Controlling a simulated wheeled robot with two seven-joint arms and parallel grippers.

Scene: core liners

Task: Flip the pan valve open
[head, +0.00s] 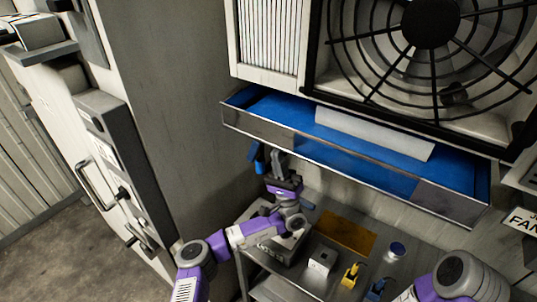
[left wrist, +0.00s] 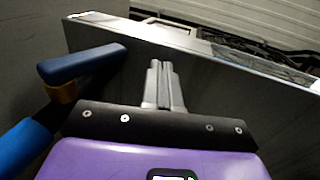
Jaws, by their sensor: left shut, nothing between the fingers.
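The pan valve shows in the left wrist view as a blue lever (left wrist: 82,63) on a brass-coloured stem (left wrist: 62,92), at the left. A thick blue part (left wrist: 25,145) lies below it. In the head view the blue valve (head: 256,152) hangs under the left end of the drip pan (head: 250,124). My left gripper (head: 277,159) is just right of the valve, below the pan's front wall. Its fingers (left wrist: 160,72) are shut and empty, apart from the lever and pointing at the pan wall (left wrist: 205,85). My right gripper is out of view.
A grey wall (head: 180,100) rises at left. A caged fan (head: 430,25) sits above the pan.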

